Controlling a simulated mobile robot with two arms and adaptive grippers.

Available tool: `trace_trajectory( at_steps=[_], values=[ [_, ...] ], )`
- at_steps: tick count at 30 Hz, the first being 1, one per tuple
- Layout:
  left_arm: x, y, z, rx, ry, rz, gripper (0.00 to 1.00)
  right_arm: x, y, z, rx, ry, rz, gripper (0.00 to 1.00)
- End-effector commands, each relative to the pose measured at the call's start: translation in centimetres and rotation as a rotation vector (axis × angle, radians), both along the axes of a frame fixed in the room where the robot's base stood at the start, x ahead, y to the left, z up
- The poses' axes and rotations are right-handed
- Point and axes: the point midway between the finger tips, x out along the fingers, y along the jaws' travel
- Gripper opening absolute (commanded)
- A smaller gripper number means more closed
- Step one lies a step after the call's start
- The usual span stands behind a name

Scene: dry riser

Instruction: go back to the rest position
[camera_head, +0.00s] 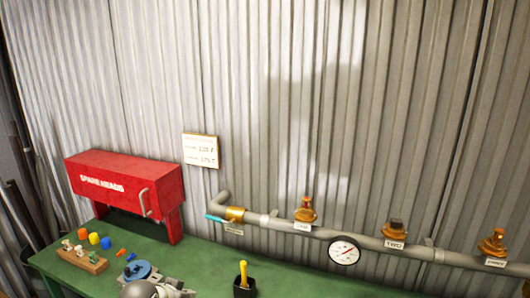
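No gripper is seen touching anything on the green bench (213,262).
A red spare heads box (115,186) stands at the back left. Before it are a wooden block (82,261) and several small coloured pieces. A black cup (244,287) holds a yellow-handled tool. A pipe (372,243) with orange-brown fittings and a gauge (344,250) runs along the wall.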

Motion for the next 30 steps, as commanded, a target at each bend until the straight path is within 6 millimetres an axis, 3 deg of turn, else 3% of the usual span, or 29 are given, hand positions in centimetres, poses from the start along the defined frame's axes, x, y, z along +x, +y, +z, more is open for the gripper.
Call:
trace_trajectory(
  at_steps=[1,6,12,15,27,30],
  values=[
    [-2.8,-0.1,-1.9,0.007,0.035,0.007,0.0,0.0,0.0,0.0,0.0,0.0,0.0,0.54],
    [-11.4,-0.4,-6.0,0.026,0.137,0.039,0.0,0.0,0.0,0.0,0.0,0.0,0.0,0.54],
    [-21.0,-0.7,-8.2,0.04,0.241,0.08,0.0,0.0,0.0,0.0,0.0,0.0,0.0,0.54],
    [-24.4,-0.7,-8.4,0.044,0.277,0.095,0.0,0.0,0.0,0.0,0.0,0.0,0.001,0.54],
    [-33.8,-0.6,-7.6,0.05,0.381,0.147,0.0,0.0,-0.2,0.0,-0.002,0.0,0.001,0.54],
    [-33.3,-0.7,-9.7,0.052,0.392,0.148,0.0,0.1,-0.2,-0.2,-0.002,-0.001,0.001,0.54]
  ],
)
